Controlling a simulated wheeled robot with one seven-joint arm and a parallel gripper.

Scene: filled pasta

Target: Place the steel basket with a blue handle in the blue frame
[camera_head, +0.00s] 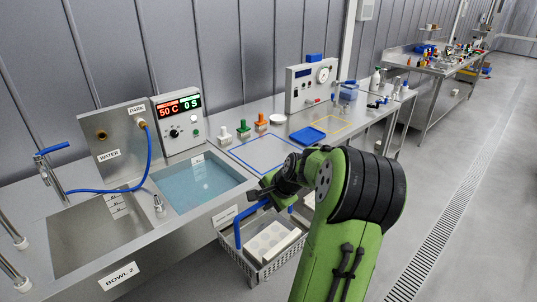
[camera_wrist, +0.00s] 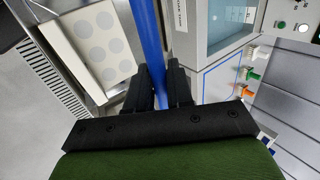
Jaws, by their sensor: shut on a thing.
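The steel basket (camera_head: 236,258) has slotted walls and a blue handle (camera_head: 240,230). It is in front of the counter, below the counter top. A pale tray with round recesses (camera_head: 268,243) sits in it and also shows in the wrist view (camera_wrist: 92,42). My gripper (camera_head: 262,197) is shut on the blue handle; in the wrist view the handle (camera_wrist: 148,30) passes between the fingers (camera_wrist: 160,88). The blue frame (camera_head: 245,164) is an outline on the counter top, behind my gripper. Its inside looks empty, and my arm partly covers its right side.
The water bath (camera_head: 200,182) lies left of the blue frame, with an empty basin (camera_head: 95,232) farther left. Behind the frame stand green and orange-handled items (camera_head: 243,128). A yellow frame (camera_head: 340,124) and blue tray (camera_head: 308,136) are to the right.

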